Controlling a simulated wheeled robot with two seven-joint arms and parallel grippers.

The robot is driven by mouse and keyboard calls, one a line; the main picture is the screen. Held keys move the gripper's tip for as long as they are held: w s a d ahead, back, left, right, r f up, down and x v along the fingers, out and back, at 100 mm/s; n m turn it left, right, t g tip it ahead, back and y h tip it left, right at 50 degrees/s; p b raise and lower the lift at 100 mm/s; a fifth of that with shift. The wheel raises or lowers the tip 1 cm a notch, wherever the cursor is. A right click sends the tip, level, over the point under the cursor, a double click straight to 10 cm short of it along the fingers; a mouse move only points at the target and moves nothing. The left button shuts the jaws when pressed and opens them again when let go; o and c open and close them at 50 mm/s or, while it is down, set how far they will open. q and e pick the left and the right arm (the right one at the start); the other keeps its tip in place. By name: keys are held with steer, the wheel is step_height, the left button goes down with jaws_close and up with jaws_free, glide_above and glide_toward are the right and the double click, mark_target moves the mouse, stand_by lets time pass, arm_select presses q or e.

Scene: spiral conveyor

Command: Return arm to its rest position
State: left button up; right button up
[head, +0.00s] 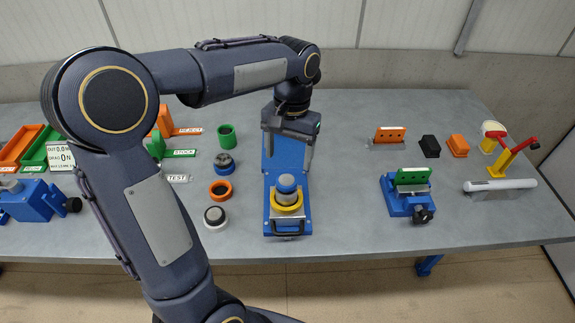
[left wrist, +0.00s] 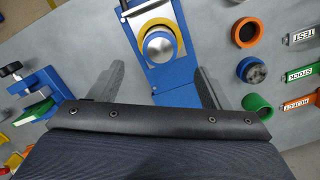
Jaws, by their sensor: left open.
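My left arm reaches in from the lower left of the head view, bends at a high elbow and comes down at the back middle of the table. My left gripper (head: 289,148) is open and empty, above the rear part of a blue fixture (head: 287,229). In the left wrist view the two grey fingers of my left gripper (left wrist: 158,72) are spread apart with the blue fixture (left wrist: 173,75) between and beyond them. The fixture bears a yellow ring (head: 286,208) around a grey and blue round part (head: 287,188). My right gripper is not in view.
A blue vise (head: 407,202) with a green plate stands right. A red and yellow stand (head: 508,156) is farther right. Bare table lies between fixture and vise.

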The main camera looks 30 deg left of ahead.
arm_select(q)
steer(key=shift+r, duration=0.55)
steer(key=s+d+f+t+h, duration=0.1)
steer(key=s+d+t, duration=0.1)
steer(key=s, duration=0.7)
steer(key=s+d+f+t+h, duration=0.1)
steer(key=s+d+t+h, duration=0.1)
steer(key=s+t, duration=0.3)
steer(key=s, duration=0.4)
steer(key=shift+f+n+h, duration=0.3)
steer(key=shift+f+n, duration=0.05)
steer(key=shift+n, duration=0.05)
steer(key=shift+d, duration=0.1)
stand_by(0.3)
